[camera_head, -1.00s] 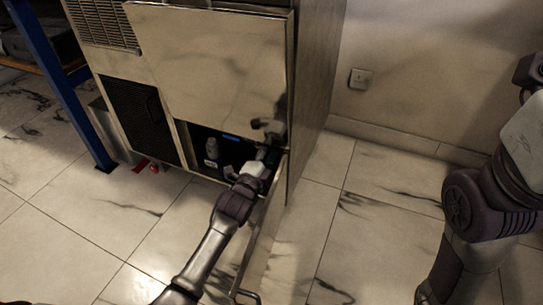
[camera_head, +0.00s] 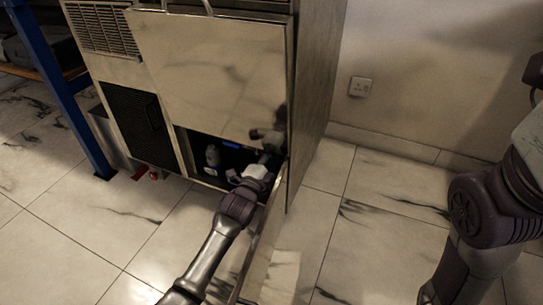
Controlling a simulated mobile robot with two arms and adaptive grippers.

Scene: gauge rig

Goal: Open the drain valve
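A steel cabinet (camera_head: 210,62) stands ahead with a low open compartment (camera_head: 205,150). A grey rounded part (camera_head: 212,155) sits inside the compartment at its left, with a blue strip (camera_head: 231,145) beside it. My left gripper (camera_head: 263,160) reaches into the right side of the compartment. Its fingertips are dark and partly hidden, so I cannot tell whether they are open or shut on something. I cannot make out the drain valve clearly. My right arm shows at the right edge; its gripper is out of view.
An open door panel (camera_head: 262,240) stands out from the compartment, right beside my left arm. A red part (camera_head: 153,176) lies low by the cabinet's left base. A blue post (camera_head: 62,90) stands at the left. The tiled floor at the right is clear.

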